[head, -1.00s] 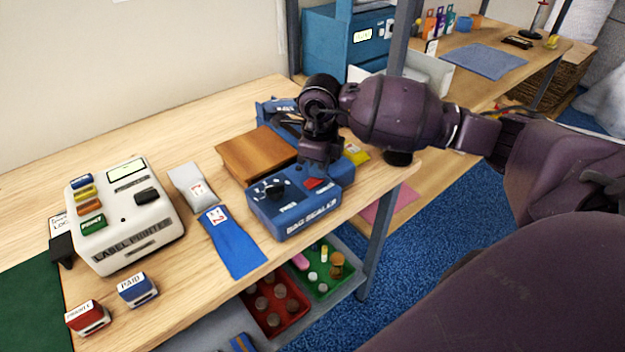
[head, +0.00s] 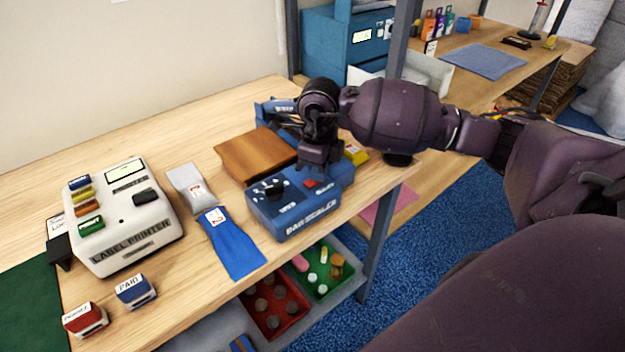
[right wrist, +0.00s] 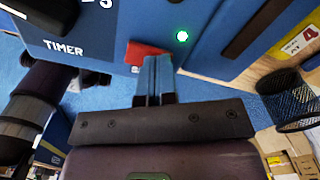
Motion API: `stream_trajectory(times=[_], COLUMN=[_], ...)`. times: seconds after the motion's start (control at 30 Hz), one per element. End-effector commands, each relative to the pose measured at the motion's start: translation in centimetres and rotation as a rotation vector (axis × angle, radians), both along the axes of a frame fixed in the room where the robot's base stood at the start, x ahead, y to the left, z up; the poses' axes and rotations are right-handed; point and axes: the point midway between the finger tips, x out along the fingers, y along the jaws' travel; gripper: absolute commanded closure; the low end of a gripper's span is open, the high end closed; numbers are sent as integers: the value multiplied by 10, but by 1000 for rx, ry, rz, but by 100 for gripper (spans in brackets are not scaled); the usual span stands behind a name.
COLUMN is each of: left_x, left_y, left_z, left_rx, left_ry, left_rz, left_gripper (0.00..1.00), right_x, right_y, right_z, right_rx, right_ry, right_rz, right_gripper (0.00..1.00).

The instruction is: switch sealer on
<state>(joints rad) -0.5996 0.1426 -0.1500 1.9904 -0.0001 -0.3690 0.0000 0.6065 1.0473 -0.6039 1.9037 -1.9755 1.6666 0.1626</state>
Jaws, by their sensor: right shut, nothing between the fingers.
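The blue bag sealer (head: 297,207) stands on the bench near its right front edge, with a black knob (head: 270,188) and a red switch (head: 311,184) on top. My right gripper (head: 318,168) is above the sealer, just behind the switch, pointing down. In the right wrist view its fingers (right wrist: 158,75) are shut and empty. Their tips are at the red switch (right wrist: 145,50) and overlap its edge; whether they touch it I cannot tell. A small green light (right wrist: 182,36) glows beside the switch. My left gripper is not in view.
Red (head: 273,315) and green (head: 322,278) trays sit below. The bench's front left has stamps (head: 136,290).

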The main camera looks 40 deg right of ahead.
Motion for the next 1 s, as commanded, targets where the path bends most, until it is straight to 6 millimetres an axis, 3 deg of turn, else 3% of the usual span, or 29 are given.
stream_trajectory(times=[1.0], left_x=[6], left_y=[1], left_z=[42], left_rx=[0], left_ry=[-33], left_rz=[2], left_gripper=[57], right_x=[0], right_y=[0], right_z=[65], right_rx=[-1], right_ry=[-1], right_rz=[0], right_gripper=[100])
